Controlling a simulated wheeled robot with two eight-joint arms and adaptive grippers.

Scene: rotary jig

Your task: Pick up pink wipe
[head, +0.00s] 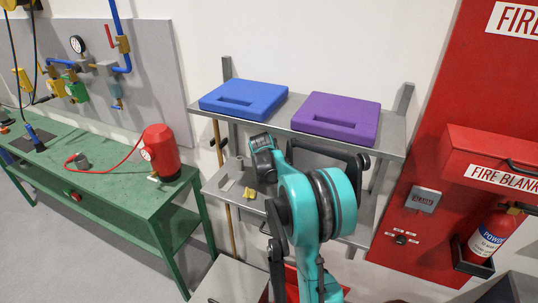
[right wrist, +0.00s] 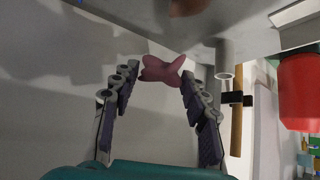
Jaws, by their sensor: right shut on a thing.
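The pink wipe (right wrist: 162,68) is a small crumpled cloth in the right wrist view. It sits between the fingertips of my right gripper (right wrist: 161,80), which is shut on it, with a finger on each side. A grey shelf surface (right wrist: 240,42) lies close beyond the wipe. In the head view my teal right arm reaches up to the two-tier metal shelf (head: 392,143). The arm hides the fingers and the wipe there. My left gripper is in neither view.
A blue case (head: 243,99) and a purple case (head: 336,118) lie on the upper shelf. A small yellow item (head: 250,193) is on the lower shelf. A green bench (head: 110,180) with a red canister (head: 160,152) stands at left. A red fire panel (head: 450,100) is at right.

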